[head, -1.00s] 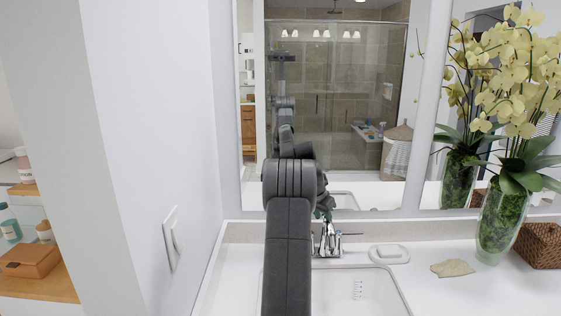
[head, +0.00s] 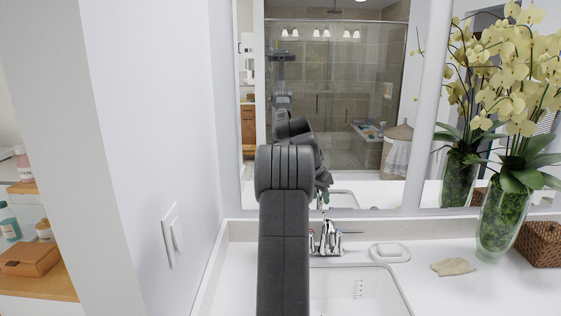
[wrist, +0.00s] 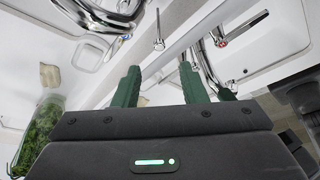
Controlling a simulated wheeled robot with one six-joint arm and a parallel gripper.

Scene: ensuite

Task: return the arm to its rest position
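My arm rises from the bottom of the head view and bends in front of the mirror (head: 345,80). My gripper (head: 325,199) shows only as a small dark and green bit above the faucet (head: 328,240), partly hidden by the arm. In the wrist view my gripper (wrist: 159,67) has its two green fingers standing apart, with nothing between them. The faucet (wrist: 100,15) is beyond the fingers at the top left of that view. A reflection of green fingers shows at the right.
The sink basin (head: 350,290) is below the arm. A soap dish (head: 389,252), a tan stone-like piece (head: 453,267), an orchid vase (head: 500,220) and a woven basket (head: 539,245) stand on the counter to the right. A wall with a switch (head: 173,235) is close on the left.

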